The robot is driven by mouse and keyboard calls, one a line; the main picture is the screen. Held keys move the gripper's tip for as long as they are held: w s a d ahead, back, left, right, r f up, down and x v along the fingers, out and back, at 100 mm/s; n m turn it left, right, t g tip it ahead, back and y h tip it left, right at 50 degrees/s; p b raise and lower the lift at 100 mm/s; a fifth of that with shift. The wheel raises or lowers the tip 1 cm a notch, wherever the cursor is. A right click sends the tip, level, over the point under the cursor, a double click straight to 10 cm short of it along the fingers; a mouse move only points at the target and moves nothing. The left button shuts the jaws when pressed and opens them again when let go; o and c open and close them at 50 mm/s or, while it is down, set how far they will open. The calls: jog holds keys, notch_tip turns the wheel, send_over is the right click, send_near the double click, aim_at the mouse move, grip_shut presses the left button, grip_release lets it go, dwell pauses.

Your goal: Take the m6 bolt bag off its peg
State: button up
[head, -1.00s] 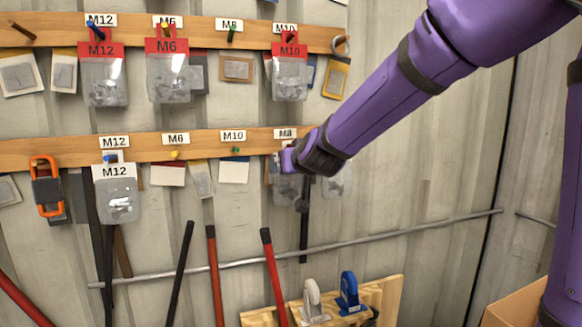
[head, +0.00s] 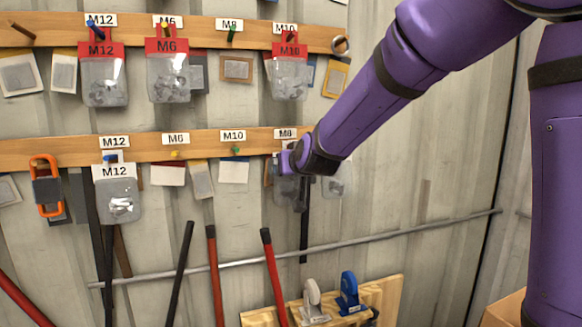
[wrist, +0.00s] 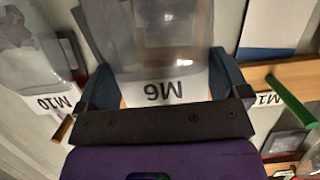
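A clear bag with a white M6 header (wrist: 165,88) fills the middle of the wrist view, its lettering upside down. My gripper (wrist: 165,72) has its two fingers well apart, one at each side of this header. I see no finger pressed across the bag. In the head view my gripper (head: 287,162) is at the lower rail, just under the M8 label (head: 285,133). It hides the peg there and most of the clear bag (head: 285,190) behind it. Another M6 bag (head: 168,75), with a red header, hangs on the upper rail.
An M10 bag (wrist: 35,55) hangs close beside my gripper in the wrist view. A green peg (wrist: 290,100) stands on the other side. A white-header M12 bag (head: 117,195) hangs farther left. Red-handled tools and a metal rod (head: 400,230) are below.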

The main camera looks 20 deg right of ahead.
jog(key=shift+r, duration=0.3)
jog(key=shift+s, duration=0.15)
jog(key=shift+f+v, duration=0.25)
jog(key=shift+v, duration=0.8)
jog(key=shift+f+v, duration=0.2)
jog(key=shift+v, duration=0.85)
jog(key=shift+s, duration=0.2)
jog(key=shift+s, duration=2.45)
